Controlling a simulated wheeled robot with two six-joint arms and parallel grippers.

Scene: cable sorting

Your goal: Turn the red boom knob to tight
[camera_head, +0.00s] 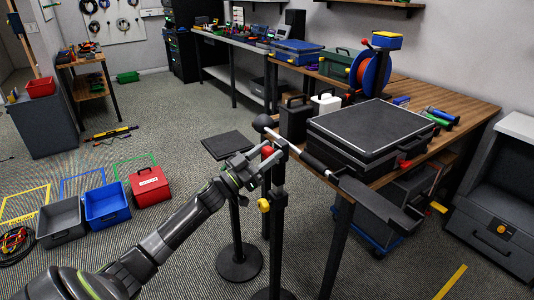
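The red boom knob (267,152) is a small red ball at the top of a black stand (277,200). My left gripper (264,167) reaches in from the left at the knob's height. Its fingers look spread, with the knob close by their tips. I cannot tell whether they touch it. The knob's tight or loose setting cannot be read. A yellow knob (264,205) sits lower on the stand. My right gripper is not in view.
A wooden table (455,125) behind the boom bears a black case (370,132), bottles and a cable reel (370,72). A second round-based stand (238,262) is close by. Grey, blue (106,204) and red bins stand on the floor at left.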

